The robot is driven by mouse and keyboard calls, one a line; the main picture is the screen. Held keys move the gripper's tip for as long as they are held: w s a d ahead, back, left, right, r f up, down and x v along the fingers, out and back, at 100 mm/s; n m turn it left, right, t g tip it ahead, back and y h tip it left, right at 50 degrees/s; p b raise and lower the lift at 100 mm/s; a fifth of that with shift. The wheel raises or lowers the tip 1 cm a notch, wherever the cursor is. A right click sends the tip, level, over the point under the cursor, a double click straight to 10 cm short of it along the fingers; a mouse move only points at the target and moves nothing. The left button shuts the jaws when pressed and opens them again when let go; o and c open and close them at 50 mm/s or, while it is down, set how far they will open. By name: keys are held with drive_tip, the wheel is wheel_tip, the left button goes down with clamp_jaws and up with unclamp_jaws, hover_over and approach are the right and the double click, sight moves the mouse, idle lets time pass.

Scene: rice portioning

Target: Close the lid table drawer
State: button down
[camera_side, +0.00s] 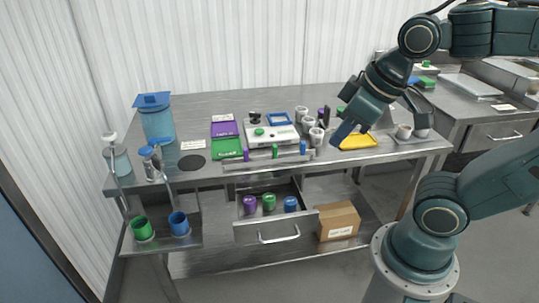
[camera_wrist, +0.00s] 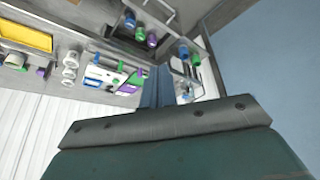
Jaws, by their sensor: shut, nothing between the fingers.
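The lid table drawer (camera_side: 265,232) is a metal drawer under the steel table, pulled open. It holds a purple item (camera_side: 249,204), a green item (camera_side: 268,202) and a blue item (camera_side: 290,204). A bar handle (camera_side: 279,236) is on its front. In the wrist view the drawer's handle (camera_wrist: 172,17) and the coloured items show near the top. My gripper (camera_side: 342,134) is shut and empty, pointing down at the table's front edge, above and right of the drawer and apart from it. Its blue fingers (camera_wrist: 157,84) show together in the wrist view.
A cardboard box (camera_side: 338,221) sits on the lower shelf right of the drawer. A yellow tray (camera_side: 358,140) lies beside my gripper on the table, with grey cups and a white scale (camera_side: 271,134) to the left. A low rack holds green and blue cups at left. Space before the drawer looks clear.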

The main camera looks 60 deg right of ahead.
drive_tip(key=w+a+f+n+g+h, duration=0.2)
drive_tip(key=w+a+f+n+h, duration=0.1)
drive_tip(key=w+a+f+n, duration=0.65)
drive_tip(key=a+f+n+t+h, duration=0.1)
drive_tip(key=a+f+n, duration=0.2)
drive_tip(key=f+n, duration=0.5)
drive_tip(key=w+a+f+n+t+h, duration=0.1)
drive_tip(key=a+f+n, duration=0.3)
drive_tip(key=f+n, duration=0.4)
drive_tip(key=shift+f+t+h, duration=0.6)
drive_tip(key=shift+f+h, duration=0.05)
drive_tip(key=shift+h, duration=0.05)
drive_tip(key=shift+w, duration=0.15)
approach(240, 237)
drive_tip(key=shift+x, duration=3.05)
drive_tip(key=shift+d, duration=0.1)
